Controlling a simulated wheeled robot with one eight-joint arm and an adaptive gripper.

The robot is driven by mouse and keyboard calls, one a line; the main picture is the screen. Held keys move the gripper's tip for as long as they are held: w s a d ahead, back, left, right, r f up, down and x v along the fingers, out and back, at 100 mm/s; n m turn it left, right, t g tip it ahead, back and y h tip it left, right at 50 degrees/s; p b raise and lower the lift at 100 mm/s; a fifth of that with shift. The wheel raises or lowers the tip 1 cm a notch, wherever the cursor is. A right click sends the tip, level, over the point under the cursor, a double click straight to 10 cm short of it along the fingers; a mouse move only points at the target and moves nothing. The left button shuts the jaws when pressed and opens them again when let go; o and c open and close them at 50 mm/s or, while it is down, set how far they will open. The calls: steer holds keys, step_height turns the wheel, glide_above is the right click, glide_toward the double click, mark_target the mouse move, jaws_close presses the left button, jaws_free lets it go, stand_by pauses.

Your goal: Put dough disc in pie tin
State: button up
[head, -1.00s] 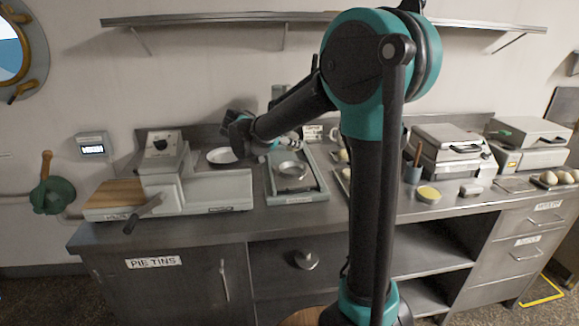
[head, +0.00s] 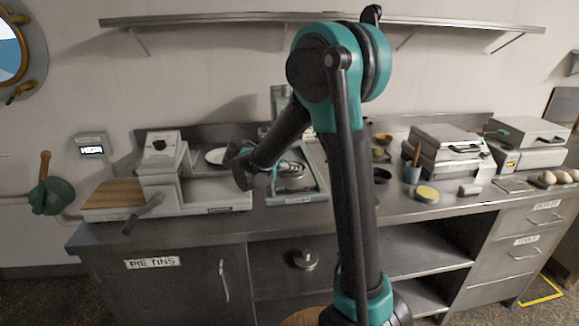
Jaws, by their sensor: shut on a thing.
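My gripper (head: 284,168) is low over the metal tray-like unit (head: 312,193) at the middle of the counter. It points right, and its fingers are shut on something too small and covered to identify. A round metal tin (head: 292,184), which looks like the pie tin, sits in that unit, partly hidden under my gripper.
A white machine with a wooden board (head: 113,194) and a lever stands at the left. Right of my arm are a dark bowl (head: 381,176), a yellow-filled bowl (head: 427,193), a utensil cup (head: 412,173) and two metal presses (head: 447,150). A shelf (head: 200,19) runs above.

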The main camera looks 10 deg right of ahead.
steer(key=shift+f, duration=0.1)
steer(key=o, duration=0.9)
steer(key=shift+c, duration=0.2)
steer(key=shift+s+a+r, duration=0.15)
steer(key=shift+a+r, duration=0.05)
steer(key=shift+r, duration=0.1)
steer(key=v, duration=1.1)
steer(key=shift+a, duration=0.15)
steer(key=shift+s+r, duration=0.1)
